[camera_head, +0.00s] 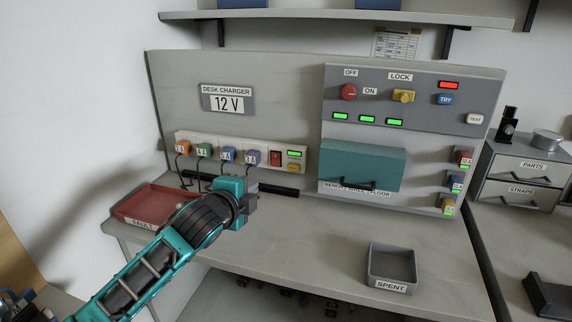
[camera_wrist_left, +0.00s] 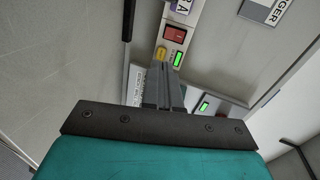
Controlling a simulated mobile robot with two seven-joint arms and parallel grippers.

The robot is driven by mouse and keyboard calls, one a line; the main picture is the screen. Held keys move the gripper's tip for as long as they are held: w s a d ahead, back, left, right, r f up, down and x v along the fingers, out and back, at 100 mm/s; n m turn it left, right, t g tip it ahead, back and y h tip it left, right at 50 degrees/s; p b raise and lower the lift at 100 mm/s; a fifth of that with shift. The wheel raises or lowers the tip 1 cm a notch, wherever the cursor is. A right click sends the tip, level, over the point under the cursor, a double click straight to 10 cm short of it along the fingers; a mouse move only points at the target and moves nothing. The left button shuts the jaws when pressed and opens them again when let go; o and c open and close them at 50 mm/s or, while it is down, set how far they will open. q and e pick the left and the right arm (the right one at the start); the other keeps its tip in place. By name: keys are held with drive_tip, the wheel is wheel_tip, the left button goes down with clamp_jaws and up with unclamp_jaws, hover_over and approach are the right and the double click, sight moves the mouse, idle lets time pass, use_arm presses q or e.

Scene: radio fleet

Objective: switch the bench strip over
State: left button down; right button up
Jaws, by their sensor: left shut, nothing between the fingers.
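The bench strip (camera_head: 183,137) is a pale socket strip low on the back panel, with orange, green, blue and purple plugs in it. At its right end are a red rocker switch (camera_head: 275,158), a lit green lamp (camera_head: 294,154) and a yellow button (camera_head: 293,168). The left wrist view also shows the red switch (camera_wrist_left: 175,34), green lamp (camera_wrist_left: 178,59) and yellow button (camera_wrist_left: 160,54). My left gripper (camera_head: 252,193) is shut and empty, below the strip in the head view. In the wrist view its fingertips (camera_wrist_left: 165,72) overlap the area by the yellow button; contact cannot be told.
A grey control panel (camera_head: 425,128) has a red OFF/ON knob (camera_head: 349,92), yellow LOCK knob (camera_head: 403,96) and lit lamps. A teal cover (camera_head: 361,165) is below. A red FAULT tray (camera_head: 127,207) and grey SPENT tray (camera_head: 392,283) stand on the bench, with clear room between them.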

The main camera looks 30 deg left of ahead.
use_arm(q)
drive_tip(key=shift+w+a+r, duration=0.25)
drive_tip(key=shift+w+r, duration=0.25)
drive_tip(key=shift+r, duration=0.2)
use_arm(e)
drive_tip(key=shift+w, duration=0.1)
drive_tip(key=shift+f, duration=0.1)
use_arm(q)
drive_tip(key=b, duration=0.2)
approach(274, 163)
drive_tip(key=x, duration=0.5)
drive_tip(key=shift+w+f, duration=0.2)
drive_tip(key=shift+w, duration=0.05)
drive_tip(key=shift+w+a+f, duration=0.1)
drive_tip(key=shift+w+f, duration=0.05)
drive_tip(key=shift+w, duration=0.45)
use_arm(e)
drive_tip(key=shift+w+a+f, duration=0.2)
drive_tip(key=shift+a+f, duration=0.15)
drive_tip(key=shift+f, duration=0.1)
